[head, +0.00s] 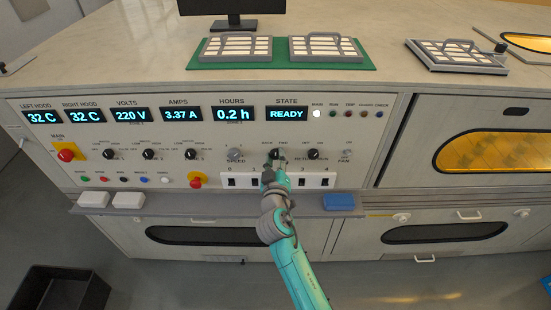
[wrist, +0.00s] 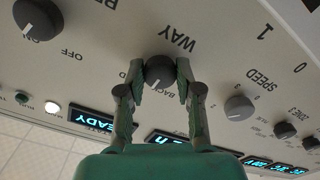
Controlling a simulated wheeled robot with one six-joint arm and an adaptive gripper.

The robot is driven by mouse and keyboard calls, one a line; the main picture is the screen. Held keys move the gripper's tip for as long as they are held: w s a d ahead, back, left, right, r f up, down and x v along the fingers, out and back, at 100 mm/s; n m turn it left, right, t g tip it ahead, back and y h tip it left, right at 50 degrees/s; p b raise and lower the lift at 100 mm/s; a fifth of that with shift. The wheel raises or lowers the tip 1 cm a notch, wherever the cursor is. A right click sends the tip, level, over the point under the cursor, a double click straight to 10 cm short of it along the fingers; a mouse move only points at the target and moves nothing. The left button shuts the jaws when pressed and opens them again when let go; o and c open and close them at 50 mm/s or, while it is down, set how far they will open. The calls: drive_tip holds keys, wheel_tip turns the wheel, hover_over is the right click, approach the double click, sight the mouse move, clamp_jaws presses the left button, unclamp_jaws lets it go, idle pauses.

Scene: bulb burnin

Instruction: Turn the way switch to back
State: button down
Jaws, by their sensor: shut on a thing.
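The way switch is a dark round knob (wrist: 160,71) in the middle of the wrist view, with WAY printed beside it and BACK printed just below it in that picture. A short pale mark shows on its lower edge, on the side of the BACK label; its exact setting is hard to tell. My gripper (wrist: 160,82) has one finger on each side of the knob and is shut on it. In the head view my gripper (head: 276,161) is at the control panel (head: 220,138), covering most of the knob.
The grey speed knob (head: 235,155) is left of the way switch, and the dark reversion-side knob (head: 313,154) is right. A ledge (head: 230,204) holds a blue block (head: 339,201). The state display (head: 286,114) reads READY.

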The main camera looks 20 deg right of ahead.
drive_tip(key=n, duration=0.6)
drive_tip(key=shift+n, duration=0.3)
idle(0.4)
drive_tip(key=c, duration=0.8)
unclamp_jaws()
drive_tip(key=shift+o, duration=0.2)
drive_tip(key=shift+s, duration=0.1)
drive_tip(key=v, duration=1.2)
